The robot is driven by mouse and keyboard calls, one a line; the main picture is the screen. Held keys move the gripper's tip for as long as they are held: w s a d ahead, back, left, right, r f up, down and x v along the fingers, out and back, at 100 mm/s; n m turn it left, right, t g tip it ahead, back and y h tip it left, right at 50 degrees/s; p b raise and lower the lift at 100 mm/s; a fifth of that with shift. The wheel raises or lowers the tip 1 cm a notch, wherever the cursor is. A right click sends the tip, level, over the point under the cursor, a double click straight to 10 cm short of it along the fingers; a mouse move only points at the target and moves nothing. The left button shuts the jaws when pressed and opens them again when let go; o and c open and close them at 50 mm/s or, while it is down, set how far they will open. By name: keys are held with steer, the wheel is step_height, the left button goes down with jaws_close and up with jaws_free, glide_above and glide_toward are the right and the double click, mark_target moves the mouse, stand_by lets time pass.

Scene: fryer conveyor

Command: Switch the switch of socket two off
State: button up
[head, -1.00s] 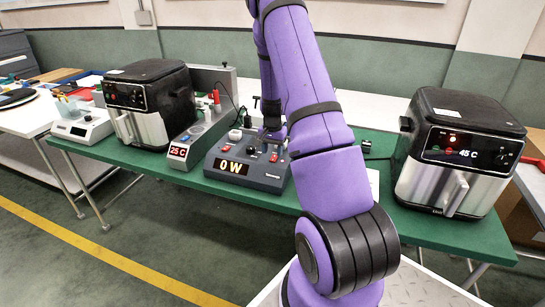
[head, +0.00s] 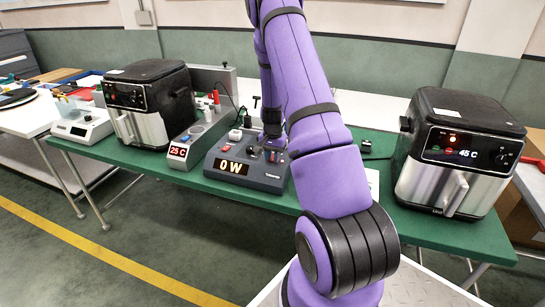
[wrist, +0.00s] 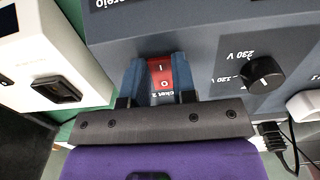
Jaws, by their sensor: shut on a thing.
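The wrist view shows a red rocker switch (wrist: 161,80) marked I and O on a dark blue-grey panel (wrist: 210,50). A partly covered label ending in "2" sits just below it. My gripper (wrist: 160,68) has its two blue fingers on either side of the switch and is shut on it. The rocker's tilt is hard to tell. In the head view my gripper (head: 272,138) is down at the right part of the power box (head: 215,180), whose display reads 0 W. A red switch (head: 225,148) shows at the box's left.
A black knob (wrist: 263,75) marked 230 V and 120 V is right of the switch. A plug with a cable (wrist: 275,137) is below it. Two air fryers (head: 148,100) (head: 455,155) stand on the green table (head: 490,235), with a 25 C unit (head: 180,152) left of the box.

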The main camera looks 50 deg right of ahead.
steer(key=shift+w+d+r+g+y, duration=0.1)
steer(key=shift+d+g+y, duration=0.15)
steer(key=shift+g+y, duration=0.7)
steer(key=shift+t+y, duration=0.35)
steer(key=o, duration=0.9)
steer(key=shift+r, duration=0.15)
steer(key=v, duration=1)
steer(key=shift+d+r, duration=0.1)
steer(key=shift+r, duration=0.2)
